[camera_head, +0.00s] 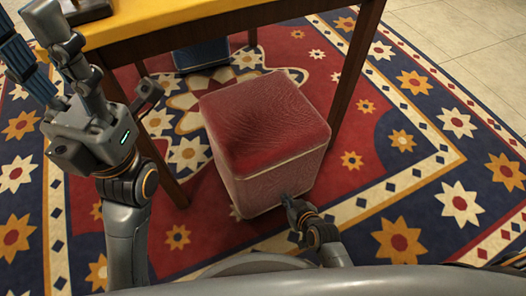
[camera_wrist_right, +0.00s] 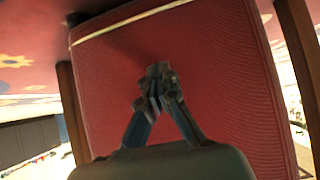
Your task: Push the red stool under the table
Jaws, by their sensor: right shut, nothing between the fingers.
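The red stool (camera_head: 265,125) is a cushioned cube on the patterned rug, at the front opening of the yellow-topped table (camera_head: 170,22). Its far part lies between two dark table legs, and its near part sticks out toward me. My right gripper (camera_head: 288,203) is shut and empty, with its tips at the stool's near side, low down. In the right wrist view the shut fingertips (camera_wrist_right: 157,88) point at the stool's red side (camera_wrist_right: 210,60) and look in contact or very close. My left gripper (camera_head: 28,30) is raised at the table's left end, fingers apart and empty.
A dark blue stool (camera_head: 201,55) stands farther back under the table. Table legs (camera_head: 355,70) flank the red stool on the right and left. A dark object (camera_head: 85,10) sits on the tabletop. The rug on the right (camera_head: 440,180) is clear.

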